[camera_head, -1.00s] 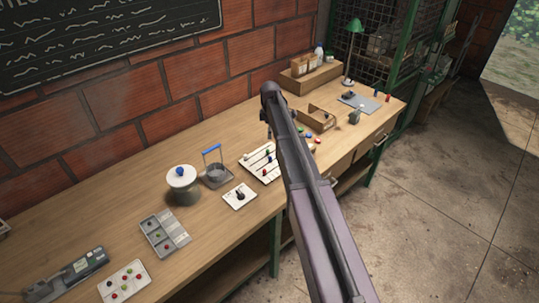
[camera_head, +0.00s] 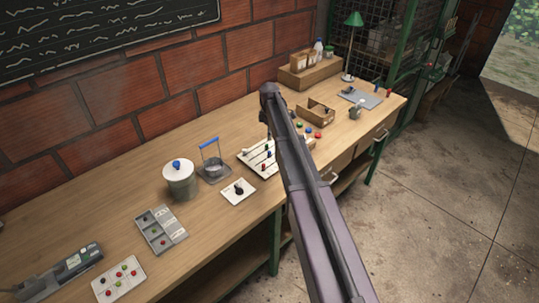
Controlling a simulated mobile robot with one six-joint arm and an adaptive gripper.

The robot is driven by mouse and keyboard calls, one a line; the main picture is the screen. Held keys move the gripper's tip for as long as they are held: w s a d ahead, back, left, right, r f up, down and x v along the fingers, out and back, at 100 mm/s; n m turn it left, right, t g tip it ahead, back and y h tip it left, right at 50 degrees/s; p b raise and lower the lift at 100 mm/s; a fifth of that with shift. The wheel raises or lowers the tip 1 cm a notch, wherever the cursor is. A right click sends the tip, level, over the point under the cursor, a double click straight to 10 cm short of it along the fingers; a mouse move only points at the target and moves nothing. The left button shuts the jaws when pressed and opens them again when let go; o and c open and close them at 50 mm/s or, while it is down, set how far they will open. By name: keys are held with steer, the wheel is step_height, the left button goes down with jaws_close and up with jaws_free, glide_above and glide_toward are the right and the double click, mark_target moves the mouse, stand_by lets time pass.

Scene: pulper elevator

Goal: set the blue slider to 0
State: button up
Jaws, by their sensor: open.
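The white slider board (camera_head: 245,157) lies on the wooden bench in the head view, left of my arm. It has several slots with small coloured knobs: a green one (camera_head: 267,147), a blue one (camera_head: 270,154) and a red one (camera_head: 263,167). The blue knob is near the board's right part; its scale is too small to read. My gripper (camera_head: 268,131) hangs at the end of my arm above the board's far right edge. It is open, but mostly hidden behind the arm, as is the board's right end. I see no contact with the blue knob.
A white plate with a black knob (camera_head: 239,190), a blue-handled basket (camera_head: 212,170) and a lidded pot (camera_head: 181,181) stand left of the board. The bench front (camera_head: 220,222) is clear.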

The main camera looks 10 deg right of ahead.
mark_target(269, 152)
steer(key=shift+f+b, duration=4.65)
steer(key=shift+f, duration=0.25)
jaws_close()
